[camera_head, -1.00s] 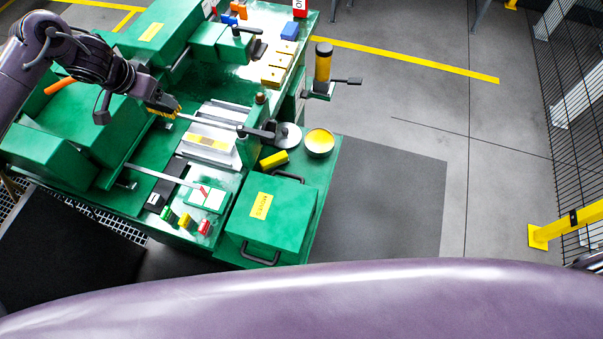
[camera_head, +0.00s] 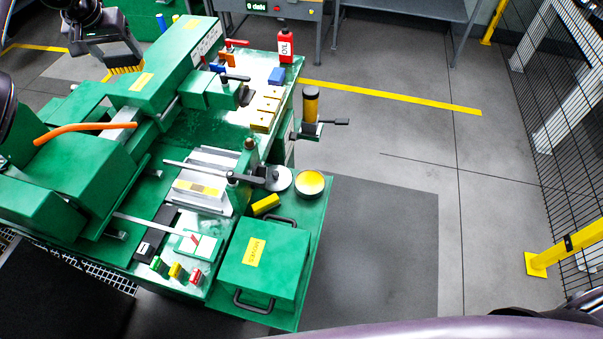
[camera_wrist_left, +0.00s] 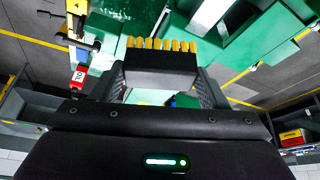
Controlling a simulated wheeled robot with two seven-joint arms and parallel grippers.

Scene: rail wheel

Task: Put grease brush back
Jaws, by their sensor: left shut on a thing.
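The grease brush (camera_head: 126,70), a dark block with a row of yellow bristles, hangs at the upper left of the head view. My left gripper (camera_head: 108,48) is shut on its block, above and behind the green machine. In the left wrist view the brush (camera_wrist_left: 161,62) sits between the two fingers, bristles pointing away from the palm. A round tin of yellow grease (camera_head: 310,184) stands on the green bench at the right. My right gripper is not in view.
The green lathe-like machine (camera_head: 170,60) fills the left. A red oil bottle (camera_head: 285,47), a yellow cylinder on a bracket (camera_head: 310,103) and a green lidded box (camera_head: 264,258) stand along its right side. Open grey floor lies further right.

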